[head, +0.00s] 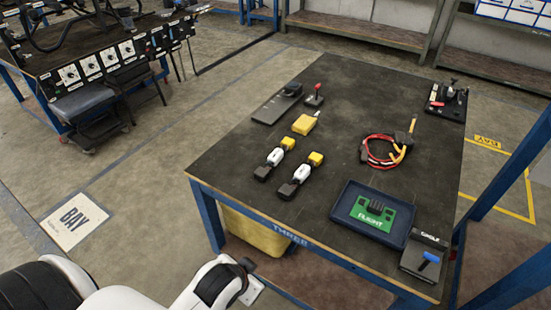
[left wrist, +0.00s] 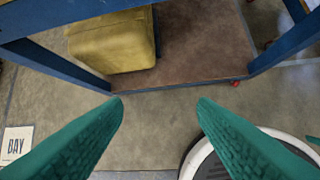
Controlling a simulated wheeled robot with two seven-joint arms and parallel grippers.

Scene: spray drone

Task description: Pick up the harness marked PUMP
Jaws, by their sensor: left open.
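A looped red and black cable harness (head: 381,163) with a yellow connector lies on the dark top of the blue-legged table (head: 233,147), right of the middle. No PUMP marking can be read on it. My left gripper (left wrist: 158,104) shows in the left wrist view with its two green fingers wide apart and nothing between them. It is in front of the table and away from the harness, with the lower shelf ahead. My left arm (head: 215,287) shows at the bottom of the head view. My right gripper is in neither view.
A blue tray (head: 341,209) marked FLIGHT and a dark box (head: 424,258) with a blue handle stand at the front right. Two white, black and yellow parts (head: 275,157) (head: 301,175) lie left. A yellow bin (head: 256,232) is on the shelf.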

